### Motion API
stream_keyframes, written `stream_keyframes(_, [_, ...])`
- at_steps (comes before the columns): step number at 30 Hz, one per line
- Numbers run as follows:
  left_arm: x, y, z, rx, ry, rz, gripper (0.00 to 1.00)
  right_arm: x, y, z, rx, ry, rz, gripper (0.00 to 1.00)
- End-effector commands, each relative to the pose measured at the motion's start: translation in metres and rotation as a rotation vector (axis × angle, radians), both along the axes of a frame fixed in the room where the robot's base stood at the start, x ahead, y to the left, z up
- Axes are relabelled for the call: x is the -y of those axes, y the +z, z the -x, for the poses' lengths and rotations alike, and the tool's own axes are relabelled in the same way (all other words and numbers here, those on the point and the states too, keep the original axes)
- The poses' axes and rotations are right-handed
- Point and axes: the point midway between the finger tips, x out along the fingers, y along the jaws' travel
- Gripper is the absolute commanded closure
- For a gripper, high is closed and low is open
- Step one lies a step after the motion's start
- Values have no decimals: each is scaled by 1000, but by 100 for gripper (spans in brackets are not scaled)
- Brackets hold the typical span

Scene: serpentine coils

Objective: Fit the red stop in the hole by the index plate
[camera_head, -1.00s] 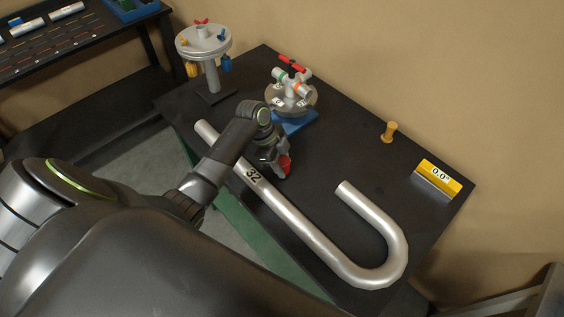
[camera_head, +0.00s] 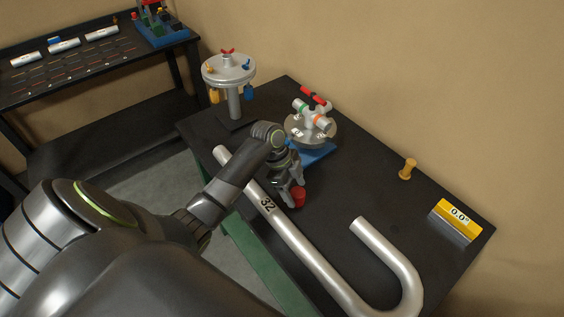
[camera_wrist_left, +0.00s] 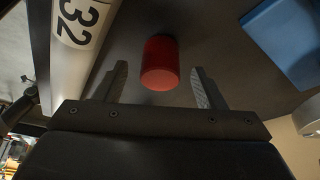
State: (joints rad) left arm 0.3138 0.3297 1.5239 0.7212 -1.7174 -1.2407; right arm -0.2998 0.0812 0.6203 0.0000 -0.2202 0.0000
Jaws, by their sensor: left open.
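The red stop (camera_head: 299,197) is a short red cylinder on the dark table, beside the bent pipe marked 32. In the left wrist view the red stop (camera_wrist_left: 160,62) lies between and just ahead of the two fingertips, with a gap on each side. My left gripper (camera_head: 289,194) is open and low over the table at the stop; its fingers (camera_wrist_left: 159,78) also show in the left wrist view. The index plate (camera_head: 318,137) appears to be the round silver disc with number tags on a blue base (camera_head: 322,153). I cannot make out the hole. My right gripper is out of view.
The silver bent pipe (camera_head: 292,238) runs along the front of the table. A round stand (camera_head: 232,72) with coloured parts is at the back left.

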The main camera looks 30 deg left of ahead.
Motion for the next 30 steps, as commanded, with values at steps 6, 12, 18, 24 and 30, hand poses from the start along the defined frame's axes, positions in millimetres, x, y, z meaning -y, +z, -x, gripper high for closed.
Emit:
stream_keyframes(6, [-22, 49, 3, 7, -2, -5, 36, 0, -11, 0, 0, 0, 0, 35])
stream_keyframes(12, [-40, 93, 6, 6, -1, -6, 36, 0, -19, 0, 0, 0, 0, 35])
stream_keyframes(18, [-50, 122, 8, 3, -1, -3, 36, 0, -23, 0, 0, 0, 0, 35])
stream_keyframes(24, [-54, 133, 10, 0, -1, 0, 36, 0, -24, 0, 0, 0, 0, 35])
stream_keyframes(30, [-54, 134, 10, 0, -1, 0, 36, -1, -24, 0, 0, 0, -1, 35])
